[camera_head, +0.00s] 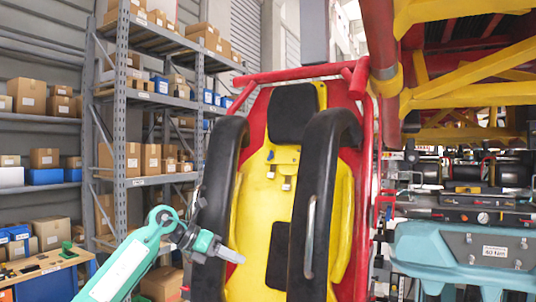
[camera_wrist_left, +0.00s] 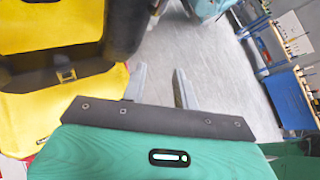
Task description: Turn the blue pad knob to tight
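I cannot make out a blue pad knob in either view. A red and yellow coaster seat (camera_head: 258,215) with a black headrest and two thick black restraint bars (camera_head: 318,190) fills the middle of the head view. My left gripper (camera_head: 236,256) is in front of the seat's lower left, near the left restraint bar; contact cannot be told. In the left wrist view its two fingers (camera_wrist_left: 160,74) are apart with only grey floor seen between them. The yellow seat (camera_wrist_left: 50,85) and a black part (camera_wrist_left: 133,28) are left of and beyond the fingers. My right gripper is not in view.
A teal housing (camera_head: 455,255) with a "40 Nm" label stands at the right. Red and yellow beams (camera_head: 470,75) hang above it. Open floor (camera_wrist_left: 215,70) shows in the wrist view.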

